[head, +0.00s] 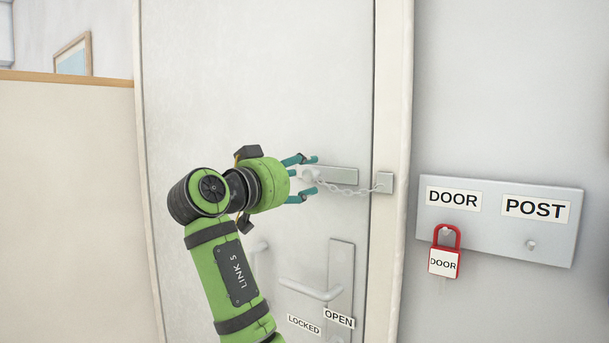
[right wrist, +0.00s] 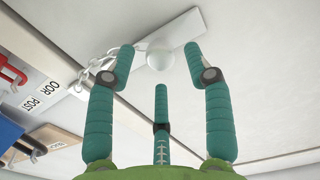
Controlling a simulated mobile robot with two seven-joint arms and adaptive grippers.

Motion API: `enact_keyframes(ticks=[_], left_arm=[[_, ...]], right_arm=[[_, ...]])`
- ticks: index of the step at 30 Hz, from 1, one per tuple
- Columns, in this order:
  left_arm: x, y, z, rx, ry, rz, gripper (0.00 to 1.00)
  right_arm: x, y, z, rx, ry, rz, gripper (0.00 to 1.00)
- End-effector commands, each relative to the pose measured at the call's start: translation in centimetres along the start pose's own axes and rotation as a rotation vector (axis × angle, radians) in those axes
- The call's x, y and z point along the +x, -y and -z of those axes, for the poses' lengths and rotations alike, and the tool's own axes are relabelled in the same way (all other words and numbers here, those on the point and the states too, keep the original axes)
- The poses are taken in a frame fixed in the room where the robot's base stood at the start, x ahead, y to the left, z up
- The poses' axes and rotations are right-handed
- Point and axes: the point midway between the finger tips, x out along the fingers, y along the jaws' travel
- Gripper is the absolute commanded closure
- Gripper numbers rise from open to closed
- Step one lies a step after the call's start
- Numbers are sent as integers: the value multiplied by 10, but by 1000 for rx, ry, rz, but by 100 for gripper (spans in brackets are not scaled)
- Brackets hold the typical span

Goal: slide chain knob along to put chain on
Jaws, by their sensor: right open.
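In the right wrist view the knob (right wrist: 160,54) lies between and just beyond my fingertips. The chain (head: 345,190) runs from the knob to a square plate (head: 385,183) on the door frame and sags slightly. My right gripper (head: 308,178) is open, with its teal fingers around the knob area; a gap shows between fingers and knob in the right wrist view (right wrist: 160,65). My left gripper is out of view.
Below the track is a door handle (head: 310,289) with LOCKED and OPEN labels. Right of the frame, a wall board (head: 500,235) reads DOOR and POST, with a red padlock (head: 445,258) hanging on its left peg. A beige partition (head: 70,200) stands at left.

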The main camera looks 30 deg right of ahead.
Motion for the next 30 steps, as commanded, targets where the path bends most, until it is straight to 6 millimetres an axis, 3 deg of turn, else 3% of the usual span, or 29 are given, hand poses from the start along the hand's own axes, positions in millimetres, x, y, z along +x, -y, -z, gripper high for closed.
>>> enact_keyframes(ticks=[9,15,30], left_arm=[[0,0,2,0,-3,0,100],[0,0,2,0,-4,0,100],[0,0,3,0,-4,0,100]], right_arm=[[-68,0,1,3,-1,4,48],[-97,-1,1,3,-2,1,48],[-107,-2,1,3,-3,-1,48]])
